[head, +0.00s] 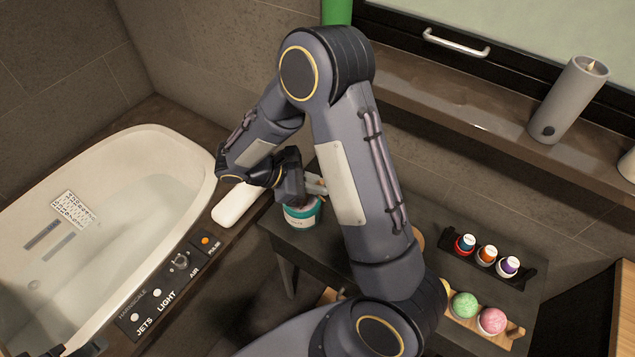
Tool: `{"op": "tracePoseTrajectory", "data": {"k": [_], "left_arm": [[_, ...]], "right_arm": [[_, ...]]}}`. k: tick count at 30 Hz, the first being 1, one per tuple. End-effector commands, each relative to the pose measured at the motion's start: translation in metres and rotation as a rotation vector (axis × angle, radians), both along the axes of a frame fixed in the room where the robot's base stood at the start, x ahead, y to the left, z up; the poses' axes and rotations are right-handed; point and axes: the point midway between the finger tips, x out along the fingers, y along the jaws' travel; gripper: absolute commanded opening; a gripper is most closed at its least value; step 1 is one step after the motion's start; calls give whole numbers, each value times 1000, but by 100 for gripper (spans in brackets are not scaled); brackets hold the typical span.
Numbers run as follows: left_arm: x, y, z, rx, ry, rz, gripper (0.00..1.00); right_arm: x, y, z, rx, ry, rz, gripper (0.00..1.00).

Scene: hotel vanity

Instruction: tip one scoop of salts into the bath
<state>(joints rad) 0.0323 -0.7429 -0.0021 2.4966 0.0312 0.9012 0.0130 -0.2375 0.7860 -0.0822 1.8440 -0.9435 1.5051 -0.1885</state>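The white bathtub (150,150) is at the left and holds clear water (120,215). A jar with a teal label (301,216) stands at the left end of the dark side table, beside the tub. My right arm crosses the middle of the view, and its gripper (314,187) is at the jar's mouth. The wrist hides most of the jar's opening, so its contents cannot be made out. No scoop can be told apart there, and whether the fingers are shut on anything is unclear.
A white bottle-like item (236,203) lies on the tub ledge near the control panel (165,285). Small bottles (486,255) stand in a dark rack, with bath bombs (491,321) in front. A grey candle (570,100) stands on the shelf. A dark shape shows at the bottom left edge.

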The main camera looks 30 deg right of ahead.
Motion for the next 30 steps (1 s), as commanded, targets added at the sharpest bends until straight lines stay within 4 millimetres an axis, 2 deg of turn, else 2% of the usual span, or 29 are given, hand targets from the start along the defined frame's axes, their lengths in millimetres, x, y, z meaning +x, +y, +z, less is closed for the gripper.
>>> {"op": "tracePoseTrajectory", "data": {"k": [8,30], "left_arm": [[0,0,0,0,0,0,36],[0,0,44,0,0,0,36]], "right_arm": [[-13,-17,9,178,-140,-5,0],[-18,-23,63,272,-210,-2,0]]}}
